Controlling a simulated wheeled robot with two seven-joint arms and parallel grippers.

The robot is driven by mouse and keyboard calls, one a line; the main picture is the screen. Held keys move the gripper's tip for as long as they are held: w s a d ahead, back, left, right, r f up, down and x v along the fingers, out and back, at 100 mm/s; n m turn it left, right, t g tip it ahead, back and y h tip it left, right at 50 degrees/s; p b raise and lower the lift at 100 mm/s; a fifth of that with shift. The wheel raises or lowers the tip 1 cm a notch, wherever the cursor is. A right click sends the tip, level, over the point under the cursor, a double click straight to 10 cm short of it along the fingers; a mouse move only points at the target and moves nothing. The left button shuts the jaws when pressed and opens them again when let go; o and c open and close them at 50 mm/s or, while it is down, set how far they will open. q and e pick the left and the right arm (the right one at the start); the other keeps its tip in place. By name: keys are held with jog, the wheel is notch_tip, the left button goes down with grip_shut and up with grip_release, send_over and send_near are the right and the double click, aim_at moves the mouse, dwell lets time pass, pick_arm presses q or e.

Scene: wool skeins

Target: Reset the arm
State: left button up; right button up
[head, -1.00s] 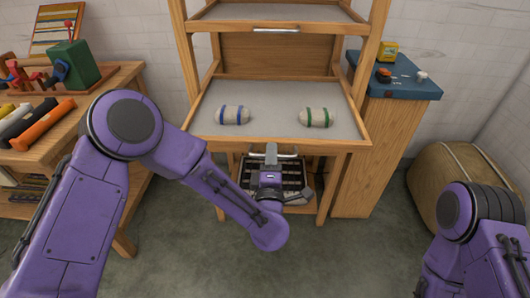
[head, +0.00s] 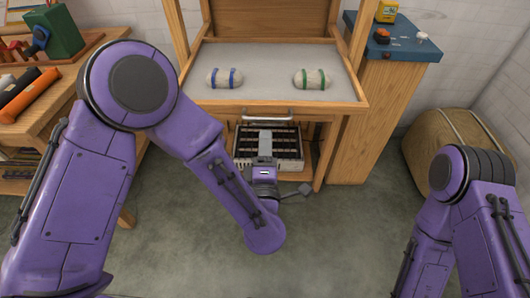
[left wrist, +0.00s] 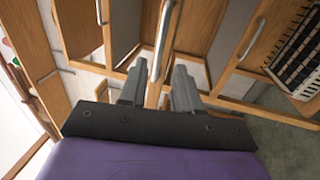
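My left gripper (head: 265,134) is in front of the wooden rack, below its tray shelf. The left wrist view shows its two grey fingers (left wrist: 160,70) apart with nothing held between them. A metal bar handle shows beyond the fingertips there, and I cannot tell the distance. A pale skein with blue bands (head: 224,78) and one with green bands (head: 312,78) lie apart on the grey tray shelf (head: 268,58). My right arm is at the right edge of the head view, with its gripper out of view.
A dark slotted crate (head: 290,150) stands low in the rack, partly behind my left gripper. A handle (head: 267,117) sits below the shelf edge. A workbench is at left, a blue-topped cabinet (head: 398,45) and tan bale (head: 450,130) at right. The floor in front is clear.

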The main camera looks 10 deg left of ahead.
pick_arm(q)
jog(key=v, duration=0.2)
jog(key=shift+s, duration=0.35)
jog(key=s+a+f+m+g+h+p, duration=0.1)
jog(key=s+a+f+m+g+h, duration=0.2)
jog(key=f+m, duration=0.4)
jog(key=a+f+m+g+p, duration=0.1)
jog(key=a+f+m+g, duration=0.3)
jog(key=f, duration=0.5)
jog(key=s+a+f+g+y+p, duration=0.1)
jog(key=s+a+f+g, duration=0.2)
jog(key=s+a, duration=0.2)
jog(key=s+a+f+m+g+y+p, duration=0.1)
jog(key=s+a+f+g, duration=0.2)
jog(key=s, duration=0.6)
jog(key=s+a+f+g+y+p, duration=0.1)
jog(key=s+a+f+g+p, duration=0.1)
jog(key=s+a, duration=0.5)
jog(key=shift+a+f+m+g+y, duration=0.35)
jog(key=shift+a+f+g, duration=0.2)
jog(key=shift+f+g, duration=0.3)
